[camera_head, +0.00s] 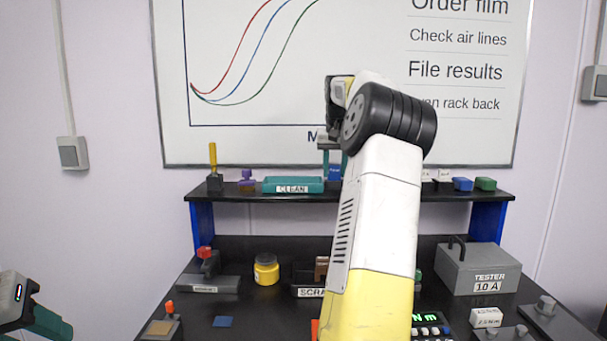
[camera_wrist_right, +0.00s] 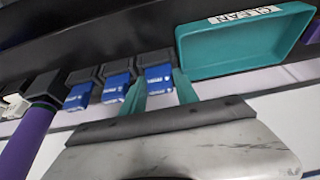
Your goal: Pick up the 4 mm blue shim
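Several blue shims sit in dark holders along the shelf. The right wrist view shows three, one at the left (camera_wrist_right: 78,97), one in the middle (camera_wrist_right: 116,88) and one at the right (camera_wrist_right: 158,79). Their markings are too small to read, so I cannot tell which is 4 mm. My right gripper (camera_wrist_right: 159,84) is open, its teal fingers on either side of the right-hand shim; I cannot tell whether they touch it. In the head view, my right gripper (camera_head: 332,160) is at the shelf above a blue shim (camera_head: 334,174). My left gripper (camera_head: 55,330) is low at the left edge.
A teal CLEAN tray (camera_head: 262,185) stands on the shelf close beside the right gripper. Below are a yellow jar (camera_head: 266,270), a grey TESTER box (camera_head: 478,270) and a small blue square (camera_head: 222,321) on the black bench. My right arm hides the middle.

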